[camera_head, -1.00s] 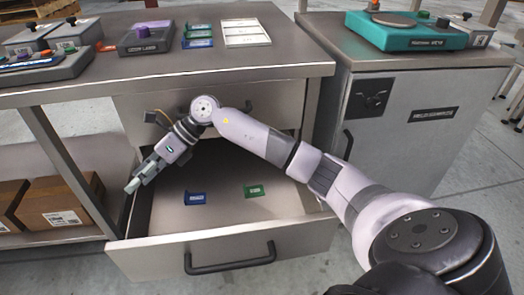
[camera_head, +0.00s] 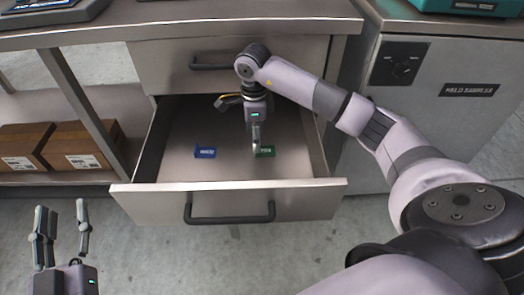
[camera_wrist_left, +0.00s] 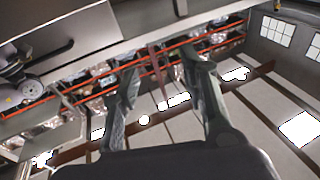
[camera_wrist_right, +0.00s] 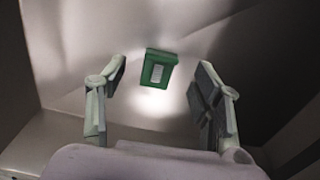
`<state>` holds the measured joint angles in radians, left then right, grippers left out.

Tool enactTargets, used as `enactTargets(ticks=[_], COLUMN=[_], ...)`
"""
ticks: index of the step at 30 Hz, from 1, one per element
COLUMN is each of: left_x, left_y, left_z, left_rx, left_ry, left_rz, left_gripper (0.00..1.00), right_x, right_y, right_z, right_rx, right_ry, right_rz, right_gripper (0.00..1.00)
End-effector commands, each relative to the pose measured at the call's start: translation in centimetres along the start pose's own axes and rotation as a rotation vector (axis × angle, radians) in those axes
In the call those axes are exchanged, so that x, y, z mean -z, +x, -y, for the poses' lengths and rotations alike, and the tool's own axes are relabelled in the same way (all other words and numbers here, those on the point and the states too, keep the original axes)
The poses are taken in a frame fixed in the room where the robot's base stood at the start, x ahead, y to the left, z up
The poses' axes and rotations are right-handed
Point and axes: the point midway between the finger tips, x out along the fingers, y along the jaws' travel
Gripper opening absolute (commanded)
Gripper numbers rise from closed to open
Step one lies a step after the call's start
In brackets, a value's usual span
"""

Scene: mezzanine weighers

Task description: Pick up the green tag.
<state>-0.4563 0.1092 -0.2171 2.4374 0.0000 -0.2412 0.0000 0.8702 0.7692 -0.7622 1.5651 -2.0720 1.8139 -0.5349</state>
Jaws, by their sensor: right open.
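The green tag (camera_head: 268,152) lies on the floor of the open drawer (camera_head: 160,196), right of a blue tag. My right gripper (camera_head: 255,146) is down inside the drawer, close beside the green tag and partly overlapping it. In the right wrist view the green tag (camera_wrist_right: 158,70) shows ahead between the spread, empty fingers (camera_wrist_right: 162,82); neither finger appears to touch it. My left gripper (camera_head: 62,222) is open and empty at the lower left, in front of the drawer. Its spread fingers (camera_wrist_left: 160,72) also show in the left wrist view.
The blue tag (camera_head: 205,152) lies in the drawer to the left. A closed drawer (camera_head: 160,68) is just above, under the bench top (camera_head: 240,17). Cardboard boxes (camera_head: 88,148) sit on the lower shelf at left. A grey cabinet (camera_head: 430,120) stands at right.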

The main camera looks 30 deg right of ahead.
Motion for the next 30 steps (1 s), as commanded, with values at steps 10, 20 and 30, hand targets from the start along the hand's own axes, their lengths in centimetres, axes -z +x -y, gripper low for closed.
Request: enactTargets(ticks=[10,20,30], left_x=[5.8,7.1,7.0], left_y=[-0.8,-1.2,-1.2], left_z=[-0.8,-0.9,-0.9], left_rx=[-0.018,-0.02,-0.02], left_ry=[-0.012,-0.014,-0.014], left_rz=[-0.341,-0.405,-0.404], left_gripper=[0.4,0.4,0.4], right_x=[0.2,0.2,0.2], right_y=[3.9,4.4,4.4], right_z=[0.2,0.2,0.2], right_rx=[-0.003,-0.001,-0.002], right_ry=[0.0,0.0,0.0], right_rz=[0.001,0.001,0.001], right_gripper=[0.6,0.6,0.41])
